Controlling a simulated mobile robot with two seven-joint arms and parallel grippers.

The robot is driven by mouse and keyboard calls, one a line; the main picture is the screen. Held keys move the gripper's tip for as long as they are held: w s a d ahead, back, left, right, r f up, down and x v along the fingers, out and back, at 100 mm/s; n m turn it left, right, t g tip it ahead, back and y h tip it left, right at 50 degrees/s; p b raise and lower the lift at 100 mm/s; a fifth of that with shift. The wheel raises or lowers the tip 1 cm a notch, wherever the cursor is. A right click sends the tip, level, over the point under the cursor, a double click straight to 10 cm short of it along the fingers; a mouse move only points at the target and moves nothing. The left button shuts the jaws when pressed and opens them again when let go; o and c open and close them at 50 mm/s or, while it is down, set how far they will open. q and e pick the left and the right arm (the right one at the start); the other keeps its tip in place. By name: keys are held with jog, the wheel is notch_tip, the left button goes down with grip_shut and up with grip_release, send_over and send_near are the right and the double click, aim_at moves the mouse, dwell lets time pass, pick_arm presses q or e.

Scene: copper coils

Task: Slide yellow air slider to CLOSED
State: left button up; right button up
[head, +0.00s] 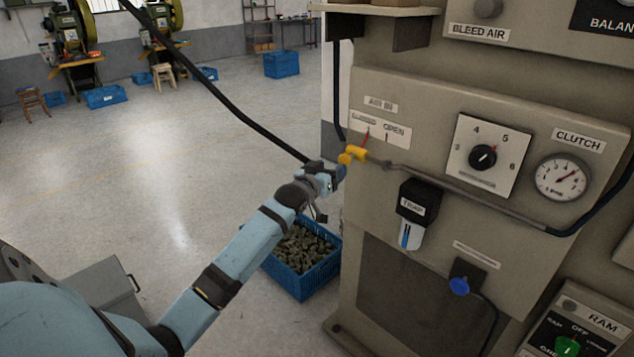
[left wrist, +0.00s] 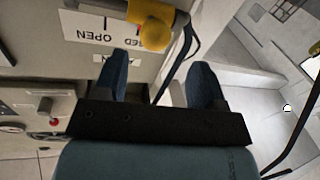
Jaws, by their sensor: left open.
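The yellow air slider (head: 355,153) sits on the left end of a thin grey pipe, in front of the panel under the AIR IN label. In the head view it is below the CLOSED/OPEN plate (head: 380,128), lower left of the red mark. In the left wrist view the yellow slider (left wrist: 152,22) hides part of the word CLOSED, while OPEN reads upside down to its left. My left gripper (head: 338,176) is open and empty, just below and left of the slider. In the left wrist view its fingers (left wrist: 160,65) point toward the knob, apart from it. My right gripper is not in view.
A black filter unit (head: 417,200) hangs under the pipe, and a blue knob (head: 459,286) is lower on the machine. A blue crate of parts (head: 305,280) stands on the floor below my left arm.

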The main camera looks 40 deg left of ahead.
pick_arm(q)
jog(key=s, duration=0.6)
jog(key=shift+s+d+b, duration=0.3)
jog(key=shift+b, duration=0.1)
jog(key=s+d+f+m+g+h, duration=0.1)
jog(key=s+d+f, duration=0.1)
jog(key=d+f, duration=0.25)
jog(key=s+d+f+m+g, duration=0.1)
jog(key=s+d+f, duration=0.2)
jog(key=f, duration=0.3)
jog(key=s+d+f+m+g+h+p, duration=0.1)
jog(key=s+d+f+m+g+h, duration=0.1)
jog(key=s+d+f, duration=0.7)
jog(key=s+d+f+m+g+h+p, duration=0.1)
jog(key=s+d+f+m+g+h, duration=0.1)
jog(key=s+d+f, duration=0.7)
jog(key=s+d+g, duration=0.1)
jog(key=s+d, duration=0.2)
jog(key=s, duration=0.4)
jog(key=shift+d+f, duration=0.15)
jog(key=shift+d, duration=0.25)
